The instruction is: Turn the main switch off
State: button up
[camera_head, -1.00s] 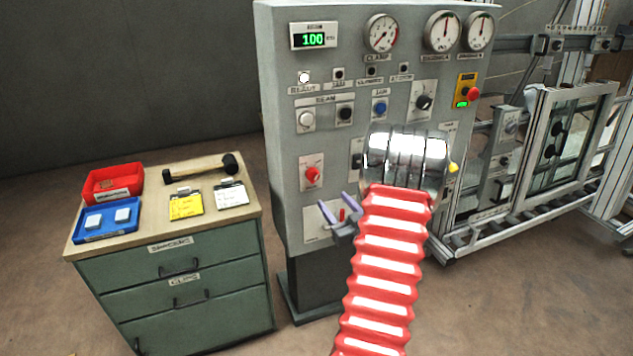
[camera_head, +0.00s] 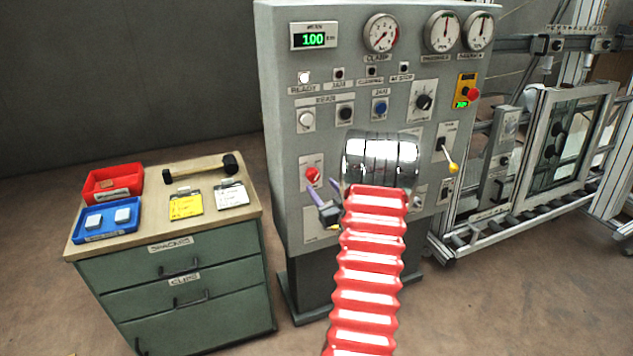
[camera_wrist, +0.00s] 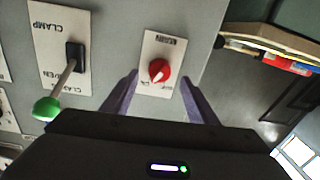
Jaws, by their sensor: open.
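The main switch is a red rotary knob (camera_head: 313,174) on a white plate, low on the left of the grey panel's front. In the wrist view the knob (camera_wrist: 159,70) carries a pale pointer mark, and its plate reads upside down. My gripper (camera_head: 323,186) is open, its two purple fingers just below and beside the switch in the head view. In the wrist view my gripper (camera_wrist: 159,76) has one finger on each side of the knob plate, with the knob between them in the picture. I cannot tell whether the fingers touch the panel. Nothing is held.
A clamp lever with a green ball (camera_wrist: 46,108) stands out left of the switch in the wrist view. A lever with a yellow ball (camera_head: 453,168) is on the panel's right. A green cabinet (camera_head: 185,290) with trays and a hammer stands left of the panel.

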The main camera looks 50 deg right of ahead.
aim_at(316, 180)
jog(key=shift+x, duration=2.75)
jog(key=c, duration=1.1)
